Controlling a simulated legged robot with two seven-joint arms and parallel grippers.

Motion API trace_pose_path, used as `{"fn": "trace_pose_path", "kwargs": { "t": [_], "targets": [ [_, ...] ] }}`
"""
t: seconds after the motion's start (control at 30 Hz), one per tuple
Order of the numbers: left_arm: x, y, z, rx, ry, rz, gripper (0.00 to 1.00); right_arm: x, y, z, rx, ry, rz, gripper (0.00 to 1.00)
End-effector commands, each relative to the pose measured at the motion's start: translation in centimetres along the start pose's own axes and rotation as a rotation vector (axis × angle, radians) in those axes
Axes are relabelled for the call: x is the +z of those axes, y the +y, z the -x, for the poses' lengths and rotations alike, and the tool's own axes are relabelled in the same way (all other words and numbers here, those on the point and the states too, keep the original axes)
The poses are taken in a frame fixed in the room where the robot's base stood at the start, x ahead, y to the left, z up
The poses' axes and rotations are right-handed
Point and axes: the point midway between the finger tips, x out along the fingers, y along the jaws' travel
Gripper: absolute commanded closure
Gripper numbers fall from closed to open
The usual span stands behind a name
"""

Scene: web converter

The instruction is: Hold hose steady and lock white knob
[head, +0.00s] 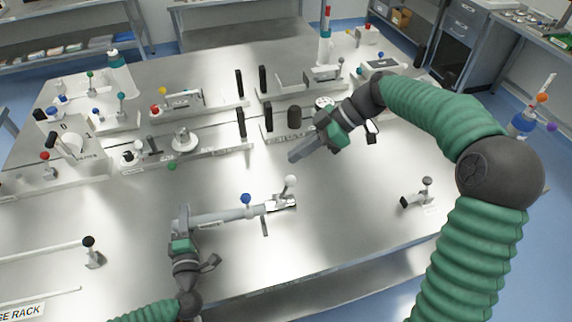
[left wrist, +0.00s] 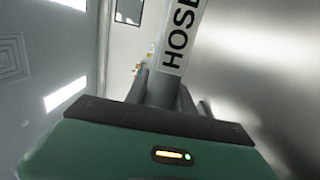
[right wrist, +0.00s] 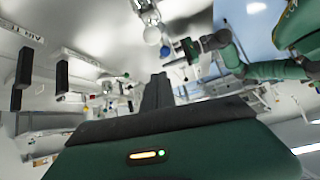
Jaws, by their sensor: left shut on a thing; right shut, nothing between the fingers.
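The grey hose (head: 222,216) lies roughly level above the metal table, and its label shows in the left wrist view (left wrist: 182,42). My left gripper (head: 182,222) is shut on its left end. A blue knob (head: 246,199) stands on the hose's fitting. The white knob (head: 290,181) stands at the right end, by a white fitting on the table; it also shows in the right wrist view (right wrist: 152,36). My right gripper (head: 301,152) is shut and empty, above and behind the white knob, apart from it. Whether the hose is fully seated cannot be told.
Fixtures with black posts (head: 241,122) and a round dial stand behind. A small black-and-white fitting (head: 417,196) sits at the right. The table front right of the hose is clear.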

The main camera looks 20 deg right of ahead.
Motion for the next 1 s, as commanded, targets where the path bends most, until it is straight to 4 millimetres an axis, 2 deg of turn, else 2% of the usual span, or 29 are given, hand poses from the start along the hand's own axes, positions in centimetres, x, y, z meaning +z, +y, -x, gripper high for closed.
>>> {"fn": "trace_pose_path", "kwargs": {
  "t": [0.03,0.23,1.0],
  "targets": [
    [0.0,-1.2,0.2,-0.026,0.000,-0.001,1.00,0.2,0.0,0.9,0.002,0.000,0.000,1.00],
    [0.1,-1.2,0.2,-0.026,-0.001,-0.001,1.00,0.3,0.0,2.8,-0.001,0.002,0.001,1.00],
    [0.2,-0.5,0.2,-0.026,-0.005,-0.001,1.00,-0.2,-0.1,3.3,-0.003,0.002,0.001,1.00]
  ]
}}
